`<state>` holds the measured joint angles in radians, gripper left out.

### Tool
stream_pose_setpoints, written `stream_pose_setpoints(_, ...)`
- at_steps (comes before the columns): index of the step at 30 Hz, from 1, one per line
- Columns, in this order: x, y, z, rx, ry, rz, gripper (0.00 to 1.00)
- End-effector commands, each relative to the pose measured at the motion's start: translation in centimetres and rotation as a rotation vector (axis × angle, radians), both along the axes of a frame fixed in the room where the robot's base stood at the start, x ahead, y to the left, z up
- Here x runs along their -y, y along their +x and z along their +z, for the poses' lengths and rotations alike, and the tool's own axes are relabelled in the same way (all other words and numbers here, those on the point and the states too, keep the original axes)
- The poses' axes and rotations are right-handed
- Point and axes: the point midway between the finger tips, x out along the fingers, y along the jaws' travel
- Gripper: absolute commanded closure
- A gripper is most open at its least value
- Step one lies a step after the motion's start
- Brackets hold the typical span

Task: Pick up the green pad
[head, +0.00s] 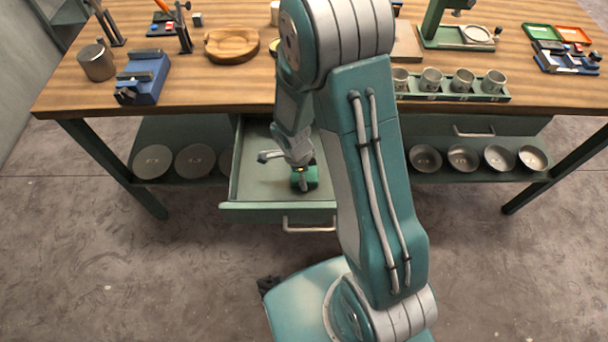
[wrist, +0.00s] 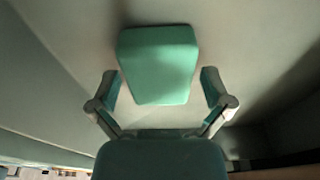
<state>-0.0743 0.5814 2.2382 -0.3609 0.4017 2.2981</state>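The green pad (wrist: 158,66) lies flat on the floor of an open drawer, and it also shows in the head view (head: 311,178). My gripper (wrist: 160,88) is open, with one finger to the left and one to the right of the pad in the wrist view. A gap shows between each finger and the pad there. In the head view my gripper (head: 298,172) is down inside the drawer at the pad and partly covers it. The open drawer (head: 255,208) juts out from under the workbench.
The workbench top (head: 330,98) is crowded with a wooden bowl (head: 232,45), a blue vise (head: 142,78) and a rack of metal cups (head: 455,96). Metal bowls stand on the lower shelf on both sides. The drawer walls (head: 233,160) surround my gripper. The drawer's left part is clear.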

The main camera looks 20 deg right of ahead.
Motion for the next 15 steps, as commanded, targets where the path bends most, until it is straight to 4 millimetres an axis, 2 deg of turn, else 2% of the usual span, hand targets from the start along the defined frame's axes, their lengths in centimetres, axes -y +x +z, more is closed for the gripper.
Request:
stream_pose_setpoints(1,0.0,0.0,0.01,0.0,0.0,0.0,0.27)
stream_pose_setpoints(2,0.0,0.0,0.01,0.0,0.0,0.0,0.4)
stream_pose_setpoints(3,0.0,0.0,0.01,0.0,0.0,0.0,0.58)
stream_pose_setpoints(4,0.0,0.0,0.01,0.0,0.0,0.0,0.7)
stream_pose_setpoints(15,0.01,-0.03,-0.01,-0.002,0.0,0.001,0.7)
